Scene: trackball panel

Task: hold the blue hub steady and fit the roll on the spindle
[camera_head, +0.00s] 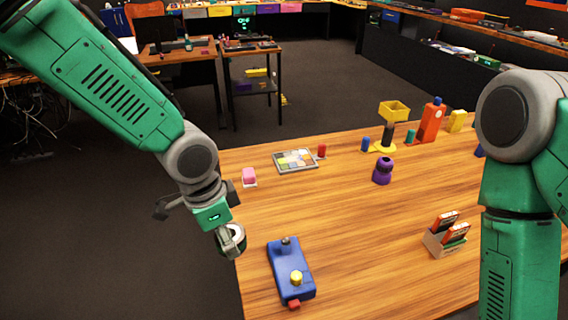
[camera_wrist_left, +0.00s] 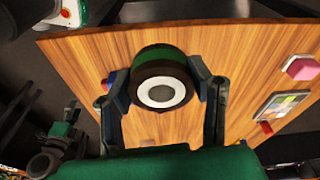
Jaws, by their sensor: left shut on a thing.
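My left gripper (camera_head: 230,238) is over the left edge of the table, shut on a roll. The roll (camera_wrist_left: 160,85) has a dark and green rim and a pale centre. In the left wrist view it sits between the two fingers (camera_wrist_left: 161,95). In the head view the roll (camera_head: 233,240) shows partly below the gripper. A blue block-like body (camera_head: 285,264), perhaps the hub, lies to the right of the gripper, apart from it. It bears a dark knob (camera_head: 286,241), a yellow knob (camera_head: 296,278) and a red end piece (camera_head: 293,304). I cannot tell which part is the spindle. My right gripper is out of view.
A pink block (camera_head: 249,176) and a colour tray (camera_head: 296,168) lie beyond the gripper. A purple piece (camera_head: 382,171) stands mid-table. A card holder (camera_head: 443,241) stands at right. The wooden table (camera_head: 350,240) is clear between the blue body and the holder.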

